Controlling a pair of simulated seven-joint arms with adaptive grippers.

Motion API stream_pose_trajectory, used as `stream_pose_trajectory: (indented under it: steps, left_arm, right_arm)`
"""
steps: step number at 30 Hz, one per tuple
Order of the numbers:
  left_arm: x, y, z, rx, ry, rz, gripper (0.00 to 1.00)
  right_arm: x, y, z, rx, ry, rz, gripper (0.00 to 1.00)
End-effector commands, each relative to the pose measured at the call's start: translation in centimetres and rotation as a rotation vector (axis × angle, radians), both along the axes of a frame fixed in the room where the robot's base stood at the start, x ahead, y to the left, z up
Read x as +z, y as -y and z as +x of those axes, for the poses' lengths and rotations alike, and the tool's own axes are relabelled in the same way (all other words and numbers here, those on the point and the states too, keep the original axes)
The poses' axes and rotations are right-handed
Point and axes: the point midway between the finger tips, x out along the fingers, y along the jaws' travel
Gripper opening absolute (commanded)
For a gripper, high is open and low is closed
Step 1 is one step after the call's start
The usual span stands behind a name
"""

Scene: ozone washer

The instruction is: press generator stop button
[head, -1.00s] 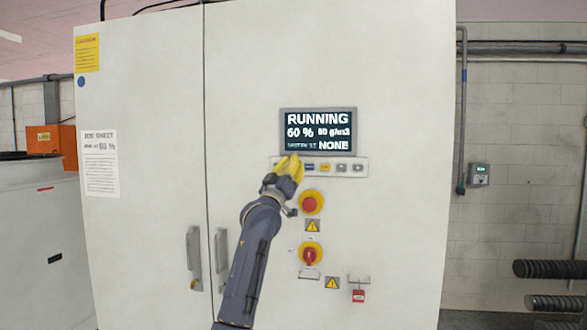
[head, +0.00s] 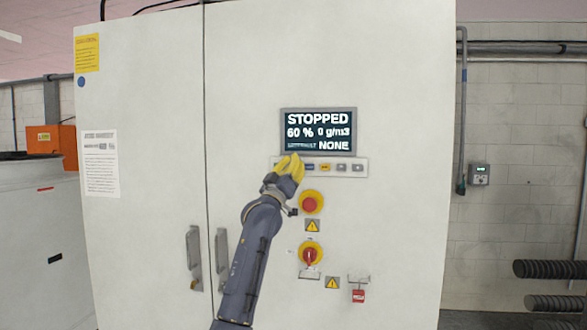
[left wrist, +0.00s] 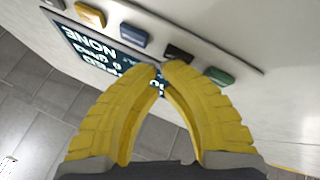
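A large white cabinet carries a dark display (head: 319,131) that reads STOPPED, 60 %, 0 g/m3 and NONE. Below it is a strip of buttons (head: 350,167); its left end is hidden behind my left gripper (head: 291,161) in the head view. In the left wrist view, the strip shows a green button (left wrist: 219,76), a black button (left wrist: 179,54), a blue button (left wrist: 133,35) and a yellow button (left wrist: 90,14). The yellow fingers (left wrist: 161,68) are shut, empty, with tips at the black button. Whether they touch it I cannot tell. My right gripper is not in view.
Below the strip are a red emergency button (head: 310,204) on yellow, a red rotary switch (head: 310,255) and a red padlock tag (head: 358,295). Door handles (head: 194,258) stick out at lower left. A small wall box (head: 479,174) hangs at right.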

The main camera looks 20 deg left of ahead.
Motion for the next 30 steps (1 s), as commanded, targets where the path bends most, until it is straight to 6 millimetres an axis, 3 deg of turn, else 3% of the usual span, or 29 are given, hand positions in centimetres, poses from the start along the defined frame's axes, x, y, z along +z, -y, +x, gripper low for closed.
stream_pose_trajectory:
  steps: [16,30]
  left_arm:
    - [-0.1,0.0,0.1,-0.001,-0.001,0.000,0.00]
    - [-0.1,0.1,-1.4,0.000,0.000,0.000,0.00]
  right_arm:
    - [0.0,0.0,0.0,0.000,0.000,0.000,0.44]
    - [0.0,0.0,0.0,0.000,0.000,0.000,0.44]
